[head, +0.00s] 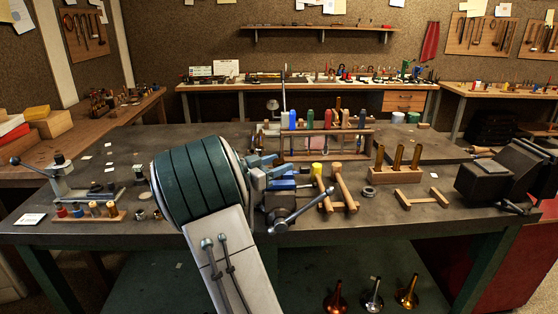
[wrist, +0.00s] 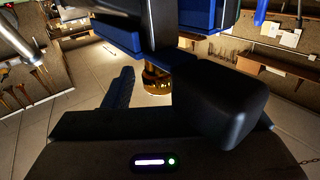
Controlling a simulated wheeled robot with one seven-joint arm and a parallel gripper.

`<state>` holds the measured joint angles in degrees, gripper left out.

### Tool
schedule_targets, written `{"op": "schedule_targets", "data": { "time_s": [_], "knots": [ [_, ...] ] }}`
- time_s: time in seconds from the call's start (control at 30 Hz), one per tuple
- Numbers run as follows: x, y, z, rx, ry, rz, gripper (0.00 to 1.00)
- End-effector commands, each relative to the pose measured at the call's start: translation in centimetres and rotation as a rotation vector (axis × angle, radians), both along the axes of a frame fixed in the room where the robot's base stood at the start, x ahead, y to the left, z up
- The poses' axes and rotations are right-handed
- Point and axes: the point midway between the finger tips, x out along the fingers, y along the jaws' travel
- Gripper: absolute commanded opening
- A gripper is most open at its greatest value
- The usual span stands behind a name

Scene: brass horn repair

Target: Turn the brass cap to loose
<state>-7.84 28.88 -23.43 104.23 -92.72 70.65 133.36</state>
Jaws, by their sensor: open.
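The brass cap (wrist: 157,81) shows in the wrist view as a short gold cylinder below dark and blue vise parts. Its upper part is hidden there, and I cannot make it out in the head view. My gripper (wrist: 160,92) is open, with a large dark finger at right and a narrower bluish one at left. The cap appears between them in the picture; I cannot tell whether either finger touches it. In the head view my gripper (head: 265,172) is beside the blue-jawed vise (head: 284,184), partly hidden by my arm.
The vise handle (head: 301,212) sticks out to the front right. Small parts crowd the bench's left end. Bare bench top (head: 400,222) lies at front right.

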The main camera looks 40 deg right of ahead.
Motion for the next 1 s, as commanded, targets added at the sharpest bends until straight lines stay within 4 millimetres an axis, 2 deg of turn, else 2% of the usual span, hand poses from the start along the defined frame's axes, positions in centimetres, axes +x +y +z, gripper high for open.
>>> {"op": "schedule_targets", "data": {
  "time_s": [0.13,0.4,0.43,0.57,0.6,1.0],
  "knots": [
    [0.04,-0.89,0.02,0.000,0.000,0.000,0.52],
    [0.06,-0.99,-0.02,0.000,0.000,0.001,0.52],
    [0.06,-0.98,-0.02,0.000,0.000,0.001,0.46],
    [0.05,-0.97,-0.02,0.000,0.000,0.001,0.10],
    [0.06,-0.97,-0.01,0.000,0.000,0.001,0.07],
    [0.25,-0.94,-0.51,0.004,-0.002,0.014,0.07]
  ]
}}
